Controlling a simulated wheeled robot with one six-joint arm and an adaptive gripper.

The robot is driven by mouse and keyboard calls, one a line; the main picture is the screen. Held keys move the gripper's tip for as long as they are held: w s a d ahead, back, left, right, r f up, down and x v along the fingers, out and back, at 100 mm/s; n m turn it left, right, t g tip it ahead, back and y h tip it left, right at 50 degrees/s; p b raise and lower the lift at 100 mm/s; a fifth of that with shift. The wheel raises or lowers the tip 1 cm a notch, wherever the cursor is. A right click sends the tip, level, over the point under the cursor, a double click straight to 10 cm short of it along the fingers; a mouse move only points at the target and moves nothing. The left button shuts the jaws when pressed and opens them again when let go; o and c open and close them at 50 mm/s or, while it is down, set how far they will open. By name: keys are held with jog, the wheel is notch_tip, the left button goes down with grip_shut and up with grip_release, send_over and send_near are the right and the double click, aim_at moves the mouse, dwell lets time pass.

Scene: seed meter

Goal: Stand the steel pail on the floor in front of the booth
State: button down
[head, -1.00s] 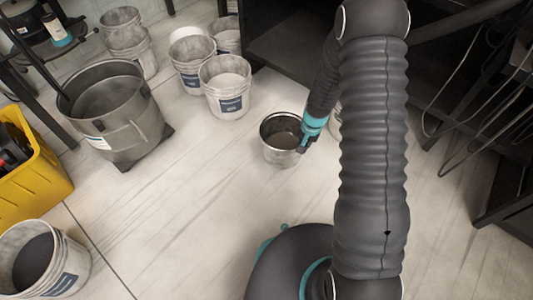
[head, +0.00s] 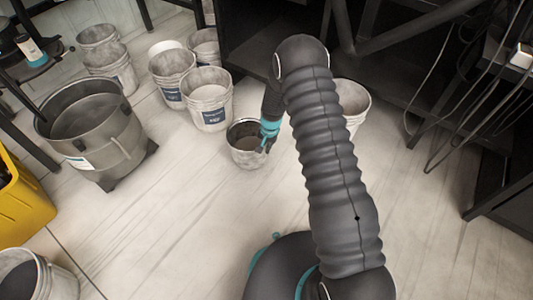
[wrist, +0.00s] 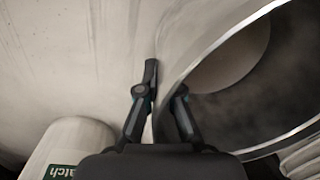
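The steel pail (head: 246,157) is an open grey metal bucket with a bright rim and a dark inside, in the middle of the head view. Something pale grey shows inside it. My gripper (head: 267,142) is at its right rim. In the wrist view the pail (wrist: 262,98) fills the right side. There my gripper (wrist: 166,95) has one finger outside the wall and one inside, closed on the rim. Whether the pail's base touches the floor, I cannot tell. No structure is clearly recognisable as the booth.
White labelled buckets (head: 208,98) stand just behind the pail, with a large grey drum (head: 92,140) to the left. Another white bucket (head: 353,98) is behind my arm. A dark bench-like structure (head: 250,45) stands at the back. Pale floor (head: 190,215) in front is clear.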

aim_at(265, 159)
jog(key=shift+f, duration=1.85)
jog(key=shift+f+b, duration=0.15)
jog(key=shift+b, duration=0.25)
jog(key=c, duration=1.3)
grip_release()
